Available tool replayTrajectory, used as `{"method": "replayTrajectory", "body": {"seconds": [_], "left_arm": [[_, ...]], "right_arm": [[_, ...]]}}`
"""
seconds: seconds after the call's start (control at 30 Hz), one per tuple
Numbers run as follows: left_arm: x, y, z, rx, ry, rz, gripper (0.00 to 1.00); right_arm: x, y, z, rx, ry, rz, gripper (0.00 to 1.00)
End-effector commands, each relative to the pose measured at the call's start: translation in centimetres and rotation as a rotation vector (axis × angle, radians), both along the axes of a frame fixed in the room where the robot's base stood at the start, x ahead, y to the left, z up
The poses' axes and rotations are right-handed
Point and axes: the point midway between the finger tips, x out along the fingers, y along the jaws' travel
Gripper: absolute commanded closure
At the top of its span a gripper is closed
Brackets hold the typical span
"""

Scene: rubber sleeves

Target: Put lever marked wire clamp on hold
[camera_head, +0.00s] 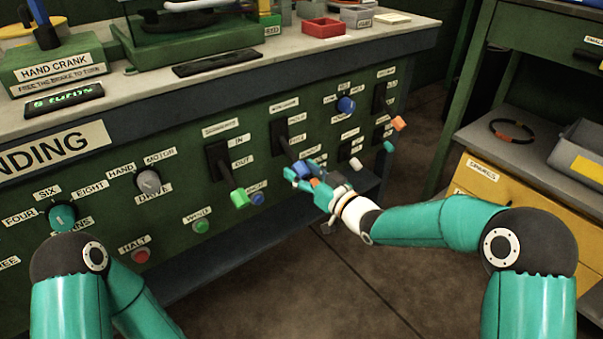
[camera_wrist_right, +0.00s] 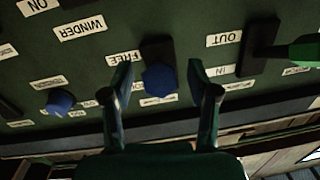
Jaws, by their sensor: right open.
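The wire clamp lever has a dark slot plate (camera_head: 279,137) on the green panel, with HOLD and FREE labels to its right. Its blue knob (camera_head: 302,168) sits at the low end, and in the right wrist view the knob (camera_wrist_right: 160,78) is beside the FREE label. My right gripper (camera_head: 303,175) is at this knob. In the right wrist view the gripper (camera_wrist_right: 162,88) is open, one finger on each side of the knob, with gaps showing. I cannot tell the knob's depth between the fingers. My left gripper is out of view; only arm links show.
To the left is an OUT/IN lever with a green handle (camera_head: 239,198). A blue knob (camera_head: 346,104) and orange handle (camera_head: 398,123) are to the right. A lower shelf edge (camera_head: 215,265) runs under the panel. Open floor (camera_head: 330,290) lies in front.

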Motion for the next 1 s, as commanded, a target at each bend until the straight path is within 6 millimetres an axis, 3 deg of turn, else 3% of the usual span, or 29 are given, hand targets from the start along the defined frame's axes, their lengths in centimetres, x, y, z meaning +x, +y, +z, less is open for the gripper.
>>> {"method": "replayTrajectory", "body": {"seconds": [0.37, 0.73, 1.0], "left_arm": [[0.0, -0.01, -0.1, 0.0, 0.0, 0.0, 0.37], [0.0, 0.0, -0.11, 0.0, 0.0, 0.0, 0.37], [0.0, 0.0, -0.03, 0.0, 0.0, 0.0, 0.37]], "right_arm": [[0.47, 0.36, 0.02, 0.0, 0.0, -0.001, 0.4], [0.45, 0.33, 0.02, 0.0, 0.0, -0.001, 1.0], [0.44, 0.25, 0.08, -0.001, 0.001, -0.002, 1.0]]}}
